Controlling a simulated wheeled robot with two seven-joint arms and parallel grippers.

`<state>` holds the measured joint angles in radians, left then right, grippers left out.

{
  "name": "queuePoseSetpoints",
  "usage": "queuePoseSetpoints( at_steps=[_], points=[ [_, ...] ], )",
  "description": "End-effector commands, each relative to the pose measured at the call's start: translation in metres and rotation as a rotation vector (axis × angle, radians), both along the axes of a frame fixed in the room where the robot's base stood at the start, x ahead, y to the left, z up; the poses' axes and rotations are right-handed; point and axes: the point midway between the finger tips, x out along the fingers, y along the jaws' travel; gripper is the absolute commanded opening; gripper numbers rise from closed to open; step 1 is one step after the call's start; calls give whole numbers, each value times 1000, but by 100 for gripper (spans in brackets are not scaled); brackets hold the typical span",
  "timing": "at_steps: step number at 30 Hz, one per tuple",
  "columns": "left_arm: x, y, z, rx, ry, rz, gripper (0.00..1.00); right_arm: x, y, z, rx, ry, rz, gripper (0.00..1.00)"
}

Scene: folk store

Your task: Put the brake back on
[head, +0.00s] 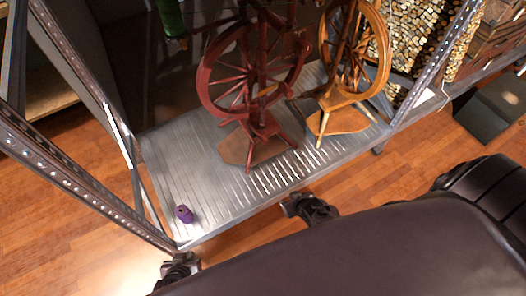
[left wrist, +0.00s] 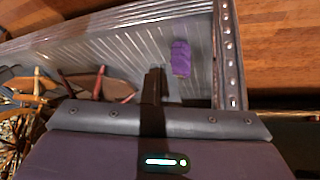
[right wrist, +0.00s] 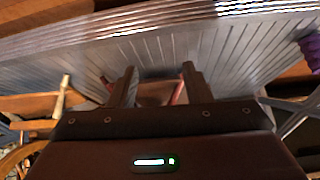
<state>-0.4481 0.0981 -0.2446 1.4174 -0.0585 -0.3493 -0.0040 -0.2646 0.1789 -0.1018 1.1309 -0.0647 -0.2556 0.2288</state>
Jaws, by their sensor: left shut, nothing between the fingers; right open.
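A dark red spinning wheel (head: 258,130) and an orange-brown spinning wheel (head: 338,120) stand on the shelf. My left gripper (head: 180,266) is shut and empty, just off the shelf's front left corner. My right gripper (head: 296,205) is open and empty by the front edge, before the red wheel.
A perforated metal post (head: 85,185) rises at the shelf's left, another (head: 440,62) at its right. Stacked logs (head: 415,35) are behind at the right. A dark box (head: 484,114) sits on the wooden floor. The shelf's front left is mostly clear.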

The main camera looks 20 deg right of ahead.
Motion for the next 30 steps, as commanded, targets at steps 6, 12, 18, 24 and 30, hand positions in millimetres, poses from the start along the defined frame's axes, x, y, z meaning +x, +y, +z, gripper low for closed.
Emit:
queuePoseSetpoints(
  at_steps=[6,12,18,24,30],
  points=[
    [58,-37,29,-90,-218,-37,0,92,-13,1,51,-225,-46,44],
    [82,-58,89,-164,-410,-66,0,149,-18,33,103,-414,-63,44],
    [83,-65,143,-216,-544,-85,0,176,-17,68,142,-543,-61,44],
    [82,-66,169,-234,-596,-89,0,183,-16,85,156,-584,-60,44],
    [90,-67,192,-267,-696,-83,0,191,-15,83,157,-585,-60,44]
  ],
)
